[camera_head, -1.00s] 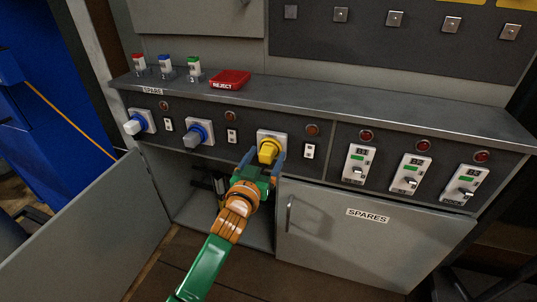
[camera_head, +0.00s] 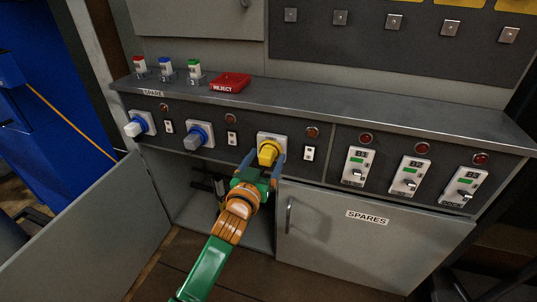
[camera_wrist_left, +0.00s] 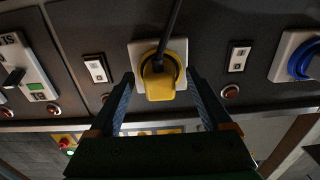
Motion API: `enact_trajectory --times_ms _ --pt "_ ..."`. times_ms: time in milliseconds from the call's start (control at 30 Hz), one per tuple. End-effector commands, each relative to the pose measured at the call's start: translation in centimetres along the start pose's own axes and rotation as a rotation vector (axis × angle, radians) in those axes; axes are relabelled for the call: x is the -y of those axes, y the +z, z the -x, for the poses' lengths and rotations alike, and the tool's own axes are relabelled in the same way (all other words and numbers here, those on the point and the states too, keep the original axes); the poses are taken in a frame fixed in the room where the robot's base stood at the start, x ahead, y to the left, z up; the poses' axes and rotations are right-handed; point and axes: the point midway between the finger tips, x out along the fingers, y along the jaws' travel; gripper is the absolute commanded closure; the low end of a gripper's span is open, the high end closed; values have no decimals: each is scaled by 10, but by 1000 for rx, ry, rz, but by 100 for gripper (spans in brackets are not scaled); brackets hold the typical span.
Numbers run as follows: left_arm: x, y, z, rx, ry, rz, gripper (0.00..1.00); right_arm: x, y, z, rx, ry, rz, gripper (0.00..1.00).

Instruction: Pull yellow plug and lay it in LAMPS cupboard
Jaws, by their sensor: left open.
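The yellow plug (camera_head: 268,153) sits in its white socket plate on the cabinet's front panel. In the left wrist view the yellow plug (camera_wrist_left: 160,80) is centred, with a dark cord or bar crossing it. My left gripper (camera_head: 263,162) is open, its two fingers on either side of the plug. In the left wrist view the left gripper (camera_wrist_left: 162,88) shows gaps between both fingers and the plug. An open cupboard (camera_head: 187,205) lies below, its door swung out to the left; no LAMPS label is readable. My right gripper is not in view.
Two blue-ringed plugs (camera_head: 197,136) sit to the left on the same panel. A closed cupboard door marked SPARES (camera_head: 350,250) is at the right. A red REJECT tray (camera_head: 230,83) and several small coloured items stand on the ledge. The open door (camera_head: 95,225) bounds the left side.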

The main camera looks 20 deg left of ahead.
Motion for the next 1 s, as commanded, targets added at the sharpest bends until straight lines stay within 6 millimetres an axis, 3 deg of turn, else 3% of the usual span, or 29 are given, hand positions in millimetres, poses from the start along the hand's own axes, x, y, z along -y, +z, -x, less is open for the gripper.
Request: enact_trajectory --times_ms 633,667,933,1000 --pt "0 0 0 0 1 0 18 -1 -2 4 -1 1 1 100" --pt "0 0 0 0 0 0 23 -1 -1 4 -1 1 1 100" --pt "0 0 0 0 0 0 96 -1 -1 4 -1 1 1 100" --pt "0 0 0 0 0 0 100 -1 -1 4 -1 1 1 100"
